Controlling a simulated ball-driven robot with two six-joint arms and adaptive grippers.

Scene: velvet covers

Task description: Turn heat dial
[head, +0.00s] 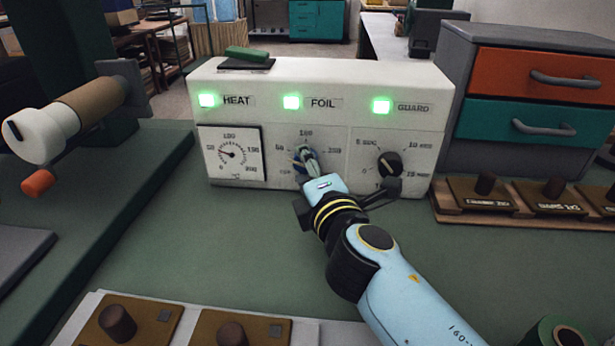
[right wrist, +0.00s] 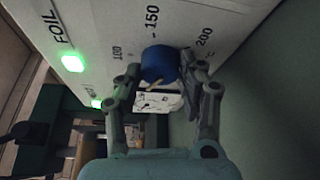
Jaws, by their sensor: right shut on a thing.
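The heat dial (head: 298,160) is a blue knob on the front of a white control box (head: 325,75), between a gauge and a black knob. My right gripper (head: 306,156) reaches it from the front and covers much of it in the head view. The right wrist view shows the blue dial (right wrist: 160,64) between the two fingers of my right gripper (right wrist: 165,78), which is shut on it. A scale with 100, 150 and 200 surrounds the dial. A yellowish pointer mark shows on the dial; its exact reading is unclear. My left gripper is out of view.
A needle gauge (head: 232,154) is left of the dial, and a black knob (head: 389,164) is close on the right. Three green lamps are lit above. A roller (head: 75,108) stands left, drawers (head: 540,75) right.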

